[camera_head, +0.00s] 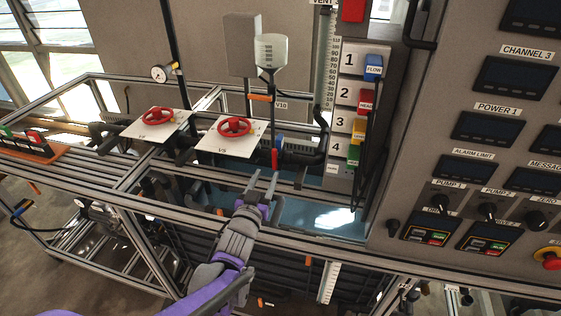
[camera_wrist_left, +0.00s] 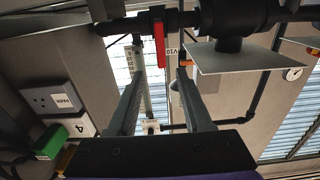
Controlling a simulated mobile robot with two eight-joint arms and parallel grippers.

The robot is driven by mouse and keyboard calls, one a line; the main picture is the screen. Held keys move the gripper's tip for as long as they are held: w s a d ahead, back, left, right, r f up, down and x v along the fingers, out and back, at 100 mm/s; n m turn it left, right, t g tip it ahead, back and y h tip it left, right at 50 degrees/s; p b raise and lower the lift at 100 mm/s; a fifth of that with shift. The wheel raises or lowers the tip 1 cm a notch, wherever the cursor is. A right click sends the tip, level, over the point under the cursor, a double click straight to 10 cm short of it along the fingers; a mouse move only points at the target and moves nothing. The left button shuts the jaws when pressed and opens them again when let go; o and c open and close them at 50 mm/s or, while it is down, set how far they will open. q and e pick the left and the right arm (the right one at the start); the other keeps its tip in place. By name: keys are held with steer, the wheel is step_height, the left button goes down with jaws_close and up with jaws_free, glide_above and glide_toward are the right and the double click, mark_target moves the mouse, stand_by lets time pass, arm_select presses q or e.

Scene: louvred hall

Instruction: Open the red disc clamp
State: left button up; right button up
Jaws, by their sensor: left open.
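A narrow red handle (camera_head: 274,159) sits on the dark pipe, just right of the right white plate in the head view. In the left wrist view this red handle (camera_wrist_left: 159,45) stands upright against the black pipe. I cannot tell for sure that it is the red disc clamp. My left gripper (camera_head: 262,180) is open and empty, below the handle in the head view. In the left wrist view the gripper's two fingers (camera_wrist_left: 160,80) point toward the handle, with a visible gap between them. My right gripper is in neither view.
Two red handwheels (camera_head: 158,115) (camera_head: 234,126) sit on white plates along the pipe. A metal rail (camera_head: 190,207) runs below. A control panel (camera_head: 455,60) rises at the right. Numbered blocks and hanging cables stand right of the pipe.

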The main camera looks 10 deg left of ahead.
mark_target(274, 157)
arm_select(q)
steer(key=shift+w+d, duration=0.1)
steer(key=shift+w, duration=4.95)
steer(key=shift+c, duration=0.3)
jaws_close()
